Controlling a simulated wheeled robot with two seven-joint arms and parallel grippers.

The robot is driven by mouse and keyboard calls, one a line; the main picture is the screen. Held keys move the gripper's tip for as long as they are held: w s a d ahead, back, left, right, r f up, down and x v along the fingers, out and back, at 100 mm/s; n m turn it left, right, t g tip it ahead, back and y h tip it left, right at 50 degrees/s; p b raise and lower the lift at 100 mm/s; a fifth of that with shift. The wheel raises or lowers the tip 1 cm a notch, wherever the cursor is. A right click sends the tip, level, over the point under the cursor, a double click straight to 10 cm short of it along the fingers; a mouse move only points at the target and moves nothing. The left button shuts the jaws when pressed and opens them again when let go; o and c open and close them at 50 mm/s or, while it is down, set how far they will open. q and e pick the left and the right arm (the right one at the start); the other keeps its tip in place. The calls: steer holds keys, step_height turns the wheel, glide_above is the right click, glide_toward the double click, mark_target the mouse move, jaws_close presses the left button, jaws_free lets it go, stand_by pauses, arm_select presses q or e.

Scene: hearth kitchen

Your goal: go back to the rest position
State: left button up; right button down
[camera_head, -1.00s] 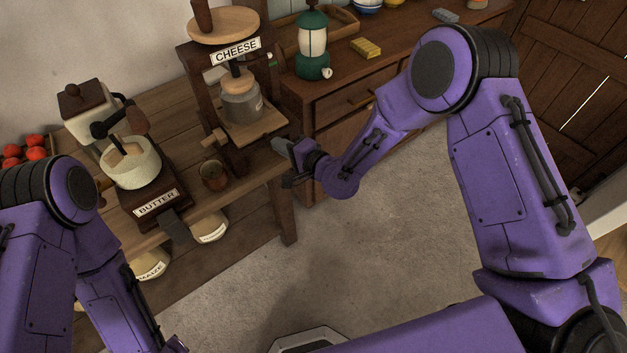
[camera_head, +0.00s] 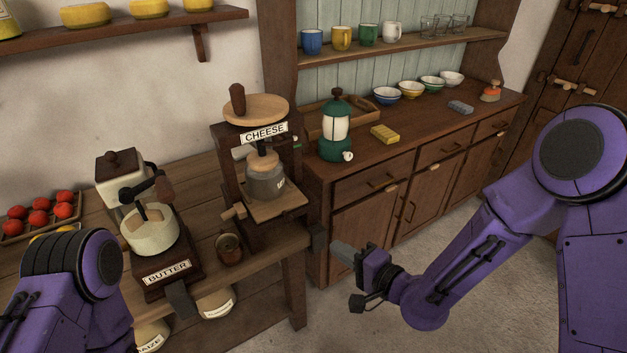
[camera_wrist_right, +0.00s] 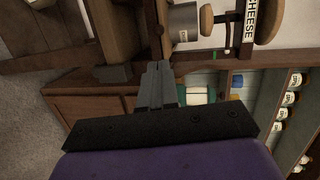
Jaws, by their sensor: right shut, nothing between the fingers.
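My right gripper (camera_head: 340,252) is shut and empty. In the head view it hangs in the air in front of the dresser, to the right of the wooden table's front corner. Its two closed fingers also show in the right wrist view (camera_wrist_right: 158,85), pointing towards the table and the cheese press. My left arm comes in at the lower left of the head view, but its gripper is out of the frame.
The dresser (camera_head: 366,182) holds a green lantern (camera_head: 336,128), a yellow sponge (camera_head: 384,134) and bowls. Floor (camera_head: 365,325) below the right gripper is clear.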

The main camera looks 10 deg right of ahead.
steer(key=s+d+f+n+g+h, duration=0.25)
steer(key=d+f+h, duration=0.2)
steer(key=f, duration=0.25)
steer(key=s+d+f+n+g+h, duration=0.1)
steer(key=s+d+f+h, duration=0.35)
steer(key=f, duration=0.25)
steer(key=s+d+f+g+h, duration=0.1)
steer(key=s+d+f+g, duration=0.1)
steer(key=s+f, duration=0.2)
steer(key=s+d+f+g+h, duration=0.1)
steer(key=s+d+f+g, duration=0.1)
steer(key=s, duration=0.7)
steer(key=s+d+f+g+h+b, duration=0.1)
steer(key=s+d+f+g, duration=0.1)
steer(key=s+d+f, duration=0.2)
steer(key=s+f, duration=0.1)
steer(key=s, duration=0.1)
steer(key=shift+s+f+n, duration=0.35)
